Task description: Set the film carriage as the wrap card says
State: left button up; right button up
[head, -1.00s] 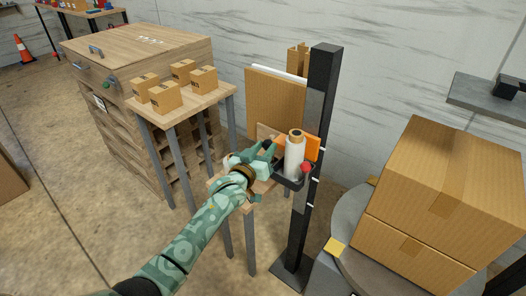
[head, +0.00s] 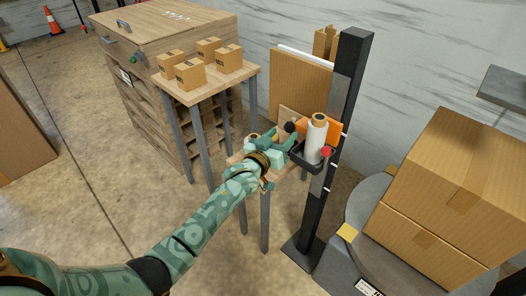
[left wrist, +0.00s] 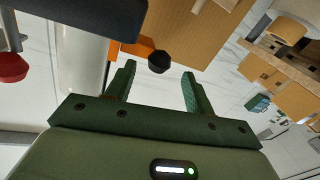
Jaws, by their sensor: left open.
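The film carriage (head: 318,165) is a black bracket on the tall black mast (head: 345,100). It holds an upright white film roll (head: 315,140). A red knob (head: 326,152) sits at its front right, and it also shows at the left edge of the left wrist view (left wrist: 12,67). A black knob (head: 289,127) is left of the roll. My left gripper (head: 284,139) is open at that knob. In the left wrist view the black knob (left wrist: 159,62) appears between the open fingertips; contact cannot be told. No readable wrap card shows. My right gripper is out of view.
White marks (head: 345,134) line the mast. Large stacked cartons (head: 440,190) stand on a round grey turntable (head: 350,215) at right. A small table (head: 246,75) with several little boxes stands behind my arm.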

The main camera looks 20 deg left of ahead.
pick_arm(q)
jog(key=s+a+p, duration=0.2)
jog(key=s+p, duration=0.2)
jog(key=s, duration=0.9)
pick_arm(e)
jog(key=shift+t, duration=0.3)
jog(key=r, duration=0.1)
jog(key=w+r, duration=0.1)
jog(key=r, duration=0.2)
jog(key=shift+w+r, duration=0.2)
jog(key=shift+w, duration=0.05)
pick_arm(q)
jog(key=shift+s+r, duration=0.1)
jog(key=s+a+f+m+g+y, duration=0.1)
jog(key=s+f+g, duration=0.2)
jog(key=f, duration=0.6)
jog(key=s+a+f+m+g, duration=0.1)
jog(key=s+f+g, duration=0.15)
jog(key=f, duration=0.65)
jog(key=s+a+f+m+g+y, duration=0.1)
jog(key=s+f+g, duration=0.4)
jog(key=s+f, duration=1.15)
jog(key=s+f+g, duration=0.3)
jog(key=s, duration=1.3)
jog(key=s+f+m+g, duration=0.1)
jog(key=s+f+g, duration=0.3)
jog(key=s, duration=1.2)
jog(key=shift+s+d+f+y, duration=0.15)
jog(key=shift+d+f+y, duration=0.05)
jog(key=shift+y, duration=0.2)
